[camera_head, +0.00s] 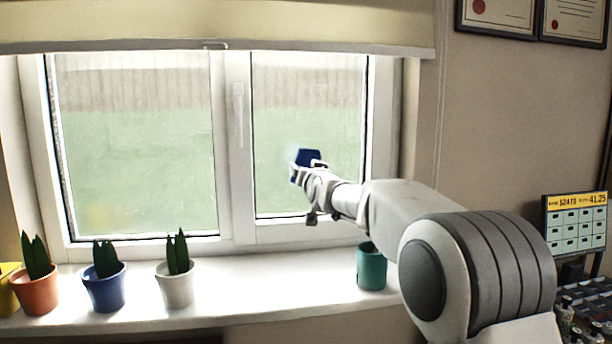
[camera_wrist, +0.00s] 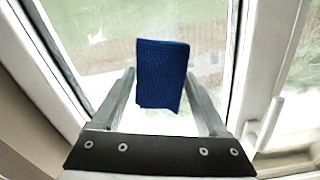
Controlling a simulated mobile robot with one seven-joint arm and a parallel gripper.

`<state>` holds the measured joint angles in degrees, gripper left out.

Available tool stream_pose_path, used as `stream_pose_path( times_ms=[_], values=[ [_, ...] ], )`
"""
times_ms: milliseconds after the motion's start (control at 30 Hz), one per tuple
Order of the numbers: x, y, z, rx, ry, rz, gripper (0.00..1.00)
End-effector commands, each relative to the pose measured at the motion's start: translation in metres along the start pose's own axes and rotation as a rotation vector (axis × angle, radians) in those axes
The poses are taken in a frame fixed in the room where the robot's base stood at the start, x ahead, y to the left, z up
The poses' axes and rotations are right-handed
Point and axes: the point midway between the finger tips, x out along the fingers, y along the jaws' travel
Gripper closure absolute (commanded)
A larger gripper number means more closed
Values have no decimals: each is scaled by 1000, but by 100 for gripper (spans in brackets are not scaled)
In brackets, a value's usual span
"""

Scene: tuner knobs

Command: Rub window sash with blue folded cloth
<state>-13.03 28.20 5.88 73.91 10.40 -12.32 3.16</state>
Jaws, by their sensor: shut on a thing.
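The blue folded cloth (camera_head: 308,157) is in my gripper (camera_head: 303,172), in front of the right window sash (camera_head: 240,170). In the wrist view the cloth (camera_wrist: 162,75) stands between the two fingers of my gripper (camera_wrist: 160,90), with the window pane behind it. My gripper is shut on the cloth. I cannot tell whether the cloth touches the glass. The right pane (camera_head: 305,115) looks hazy near the cloth. My arm hides part of the sash's lower right.
Potted plants in orange (camera_head: 37,290), blue (camera_head: 105,290) and white (camera_head: 176,286) pots stand on the left of the sill (camera_head: 250,290). A green cup (camera_head: 371,268) stands on the sill below my arm. A blind (camera_head: 200,25) hangs above. The middle of the sill is clear.

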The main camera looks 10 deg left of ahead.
Motion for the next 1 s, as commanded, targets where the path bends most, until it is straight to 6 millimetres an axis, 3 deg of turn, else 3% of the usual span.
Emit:
stream_pose_path(
  times_ms=[233, 600, 1000],
  values=[
    [-3, 0, 1, 0, 1, 0, 68],
    [-30, 0, 1, 0, 1, 0, 68],
    [-30, 0, 0, 0, 1, 0, 68]
  ],
)
